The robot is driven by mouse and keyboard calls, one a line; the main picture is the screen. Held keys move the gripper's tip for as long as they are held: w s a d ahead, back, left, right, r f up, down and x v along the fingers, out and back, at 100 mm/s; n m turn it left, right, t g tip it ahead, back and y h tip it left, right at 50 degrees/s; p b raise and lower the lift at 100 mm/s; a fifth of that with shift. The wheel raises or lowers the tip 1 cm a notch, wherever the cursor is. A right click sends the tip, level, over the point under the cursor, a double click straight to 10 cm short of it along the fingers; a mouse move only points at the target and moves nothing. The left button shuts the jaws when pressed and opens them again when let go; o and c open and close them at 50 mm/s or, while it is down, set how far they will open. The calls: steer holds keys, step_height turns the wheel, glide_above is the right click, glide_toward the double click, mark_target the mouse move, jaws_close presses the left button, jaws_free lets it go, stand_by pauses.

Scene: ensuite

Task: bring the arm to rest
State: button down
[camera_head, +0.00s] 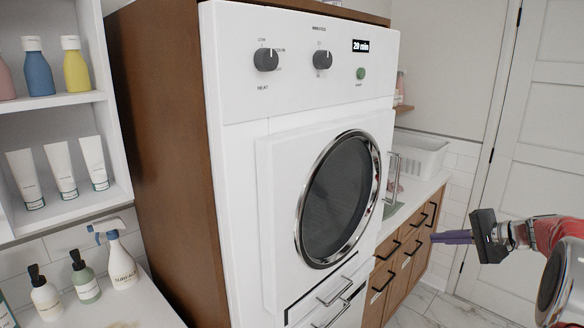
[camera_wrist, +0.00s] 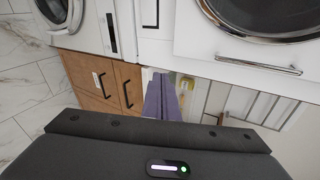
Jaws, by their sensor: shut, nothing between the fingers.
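My gripper (camera_head: 436,238) is at the right of the head view, its purple fingers pointing left toward the wooden drawer cabinet. The fingers are together with nothing between them. In the wrist view my gripper (camera_wrist: 162,84) also shows, its purple fingers side by side in front of the cabinet and the white machine. My arm (camera_head: 556,240) reaches in from the right edge, bent, with its lower part cut off by the frame.
A white dryer (camera_head: 290,85) with a round door stands in the middle. Left are shelves (camera_head: 60,98) with bottles and tubes. The wooden drawer cabinet (camera_head: 410,262) carries a white basket (camera_head: 420,155). A white door (camera_head: 535,120) is at right. Marble floor (camera_head: 445,310) shows below.

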steer(key=s+a+f+n+g+h, duration=0.1)
steer(key=s+a+f+g+h, duration=0.15)
steer(key=s+a, duration=0.45)
steer(key=s+a+f+n+g+h, duration=0.1)
steer(key=s+a+f+n+g, duration=0.3)
steer(key=s, duration=0.6)
steer(key=s+a+r+n+t+h, duration=0.1)
steer(key=s+a+r+n+h, duration=0.1)
steer(key=s+a, duration=0.6)
steer(key=s+a+r+n+t+h, duration=0.1)
steer(key=s+a+r+n, duration=0.3)
steer(key=s+a, duration=0.4)
steer(key=s+h, duration=0.1)
steer(key=s, duration=0.3)
steer(key=shift+s, duration=0.15)
steer(key=shift+a+t, duration=0.15)
steer(key=shift+t, duration=0.1)
